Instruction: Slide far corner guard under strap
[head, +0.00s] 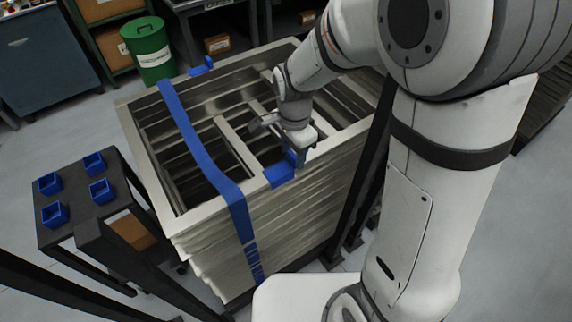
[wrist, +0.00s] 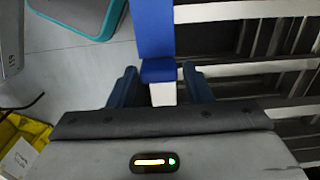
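The far blue corner guard (head: 203,67) sits on the far edge of the stack, a little right of the blue strap (head: 205,160) and apart from it. A second blue corner guard (head: 280,175) sits on the near edge, right of the strap and apart from it. My gripper (head: 297,150) is down at this near guard. In the wrist view, the fingers of my gripper (wrist: 159,82) stand on either side of a short blue piece (wrist: 158,70). Whether they touch it is unclear. A longer blue band (wrist: 153,28) runs up from that piece.
The strapped stack of pale frames (head: 215,262) has open gaps between its slats. Dark posts (head: 362,165) stand close at its right. A dark table (head: 75,185) with several small blue bins is at the left. A green drum (head: 150,50) stands behind.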

